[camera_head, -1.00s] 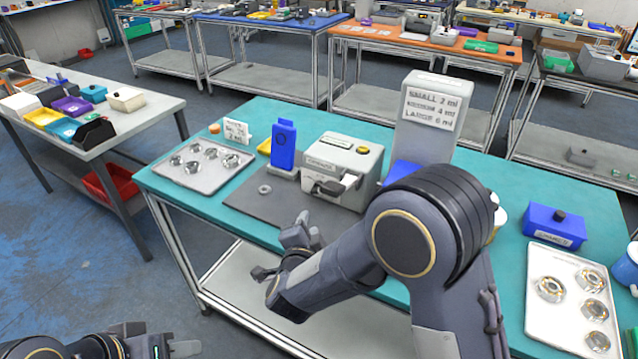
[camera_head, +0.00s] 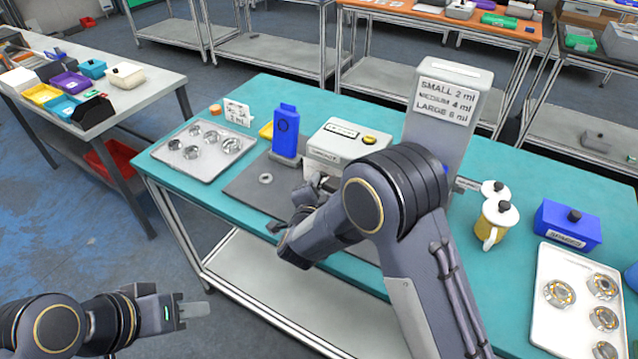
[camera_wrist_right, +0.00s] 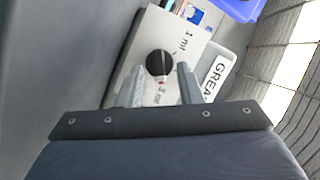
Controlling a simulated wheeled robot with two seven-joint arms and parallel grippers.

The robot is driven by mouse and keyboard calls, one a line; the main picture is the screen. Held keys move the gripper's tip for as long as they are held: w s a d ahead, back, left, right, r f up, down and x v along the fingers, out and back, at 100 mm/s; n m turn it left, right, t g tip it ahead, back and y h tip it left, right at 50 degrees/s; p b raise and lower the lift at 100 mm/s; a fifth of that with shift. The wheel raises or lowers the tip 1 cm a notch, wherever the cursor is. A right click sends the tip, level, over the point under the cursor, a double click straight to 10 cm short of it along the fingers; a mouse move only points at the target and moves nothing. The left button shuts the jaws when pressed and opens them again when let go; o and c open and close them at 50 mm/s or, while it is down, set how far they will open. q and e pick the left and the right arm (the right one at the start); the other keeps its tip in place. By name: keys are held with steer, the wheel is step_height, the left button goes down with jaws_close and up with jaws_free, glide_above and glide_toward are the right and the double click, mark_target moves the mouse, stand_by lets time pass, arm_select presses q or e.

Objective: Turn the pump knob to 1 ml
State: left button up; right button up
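The pump knob (camera_wrist_right: 159,63) is round and black, on a pale plate (camera_wrist_right: 134,74) marked "1 ml" and "3 ml", in the right wrist view. A small red mark shows at its edge on the "3 ml" side. My right gripper (camera_wrist_right: 162,80) is open, with one finger on each side of the knob's near edge; I cannot tell if they touch it. In the head view my right gripper (camera_head: 312,192) is at the front of the grey machine (camera_head: 345,140), and my arm hides the knob. My left gripper (camera_head: 185,311) is low at the left, away from the table.
A blue bottle-like block (camera_head: 286,133) stands beside the machine. A tray of metal parts (camera_head: 183,168) lies at the left, another (camera_head: 548,326) at the right. A tall grey box (camera_head: 446,110) lists sizes in ml.

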steer(key=shift+w+d+f, duration=0.1)
steer(key=shift+w, duration=0.2)
jaws_close()
